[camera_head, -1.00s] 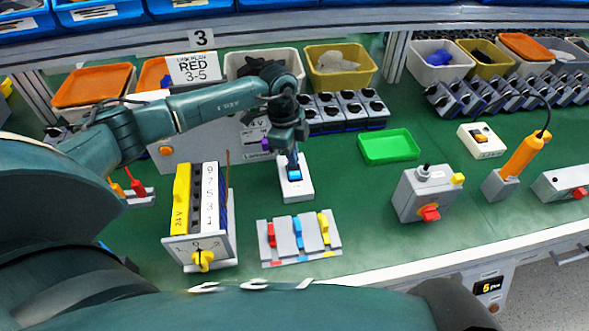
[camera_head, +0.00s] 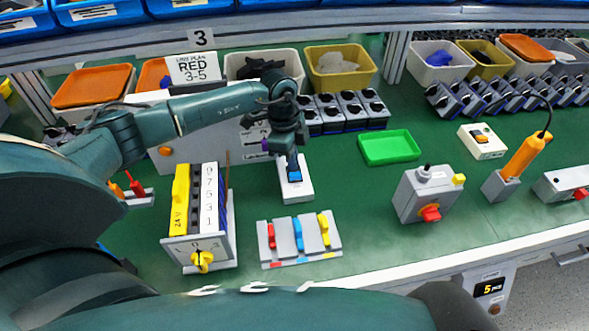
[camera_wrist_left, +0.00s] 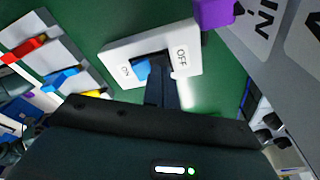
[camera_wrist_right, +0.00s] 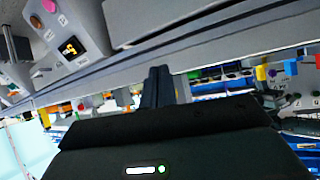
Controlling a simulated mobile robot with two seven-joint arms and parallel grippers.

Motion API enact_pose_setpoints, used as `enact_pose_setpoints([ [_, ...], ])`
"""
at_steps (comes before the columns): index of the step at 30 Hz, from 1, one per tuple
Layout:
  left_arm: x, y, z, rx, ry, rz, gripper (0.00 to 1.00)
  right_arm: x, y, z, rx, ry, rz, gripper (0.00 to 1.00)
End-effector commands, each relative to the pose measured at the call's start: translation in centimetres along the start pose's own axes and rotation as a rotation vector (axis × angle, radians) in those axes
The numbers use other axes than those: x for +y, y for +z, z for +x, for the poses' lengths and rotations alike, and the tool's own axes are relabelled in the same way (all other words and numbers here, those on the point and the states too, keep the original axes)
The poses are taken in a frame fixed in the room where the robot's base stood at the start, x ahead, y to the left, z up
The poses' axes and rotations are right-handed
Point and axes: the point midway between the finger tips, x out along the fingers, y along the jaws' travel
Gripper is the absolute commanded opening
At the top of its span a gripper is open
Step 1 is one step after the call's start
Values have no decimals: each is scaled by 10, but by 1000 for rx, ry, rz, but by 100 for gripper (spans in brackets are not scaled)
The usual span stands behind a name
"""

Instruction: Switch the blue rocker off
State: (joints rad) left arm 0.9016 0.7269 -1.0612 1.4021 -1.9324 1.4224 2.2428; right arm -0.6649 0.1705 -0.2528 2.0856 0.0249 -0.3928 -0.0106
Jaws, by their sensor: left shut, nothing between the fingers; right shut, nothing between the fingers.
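The blue rocker (camera_head: 295,177) sits in a white switch plate (camera_head: 296,193) on the green bench. In the left wrist view the plate (camera_wrist_left: 113,57) has an ON label at one end and an OFF label at the other, and the rocker (camera_wrist_left: 141,69) is partly hidden by the fingers. My left gripper (camera_head: 293,163) is shut and empty. Its fingertips (camera_wrist_left: 160,68) are over the rocker, towards the OFF side; whether they touch it, I cannot tell. My right gripper (camera_wrist_right: 158,72) shows only in its own wrist view, shut and empty, away from the switch.
A yellow-and-white block with a rotary knob (camera_head: 202,259) stands left of the plate. A panel of red, blue and yellow levers (camera_head: 300,241) lies in front. A green tray (camera_head: 389,147) and a grey box with a red knob (camera_head: 424,196) are to the right.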

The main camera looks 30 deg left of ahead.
Motion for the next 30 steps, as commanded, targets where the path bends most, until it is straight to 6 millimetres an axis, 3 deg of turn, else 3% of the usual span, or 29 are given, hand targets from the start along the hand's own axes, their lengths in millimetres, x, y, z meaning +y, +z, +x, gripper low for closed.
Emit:
enact_pose_setpoints([
  [1,0,-2,-11,1,-1,0,0,0,-12,-6,7,0,0,0],
  [5,0,-3,-21,0,-1,0,0,2,-17,-10,0,6,0,0],
  [11,0,-6,-37,0,-1,0,0,7,-6,-13,-49,22,8,0],
  [21,0,-10,-64,1,-2,0,0,13,-8,-22,-89,49,25,0],
  [30,0,-10,-69,0,-2,0,0,15,-6,-20,-100,54,24,0],
])
